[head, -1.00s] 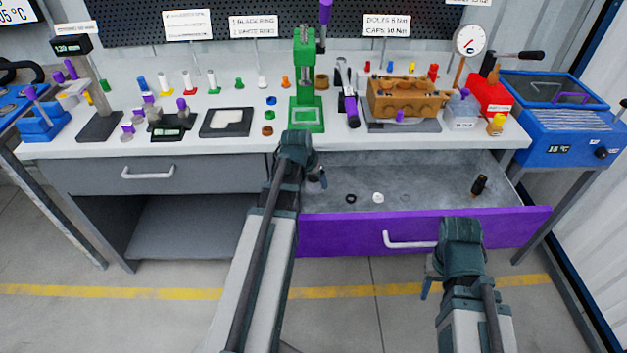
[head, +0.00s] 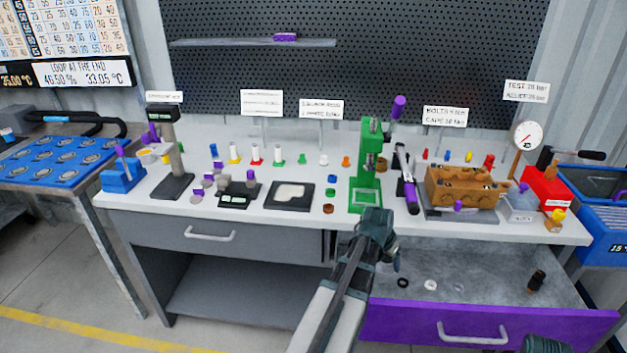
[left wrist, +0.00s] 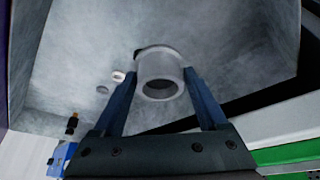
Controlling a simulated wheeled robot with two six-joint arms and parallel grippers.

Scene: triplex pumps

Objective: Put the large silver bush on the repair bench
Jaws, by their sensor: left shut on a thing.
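The large silver bush (left wrist: 160,72) is a pale grey hollow cylinder between the fingers of my left gripper (left wrist: 160,85) in the left wrist view. The fingers are shut on it. The repair bench has a white top (head: 290,218) that runs behind and above the drawer. Only a bit of my right arm shows at the bottom right of the head view; its fingers are out of frame.
The open drawer (head: 480,322) holds a black ring (head: 403,283), a white ring (head: 430,285) and a dark fitting (head: 537,281). On the bench stand a green press (head: 368,175), a brown pump block (head: 465,187) and a dark tray (head: 291,196). Bare top lies along the front edge.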

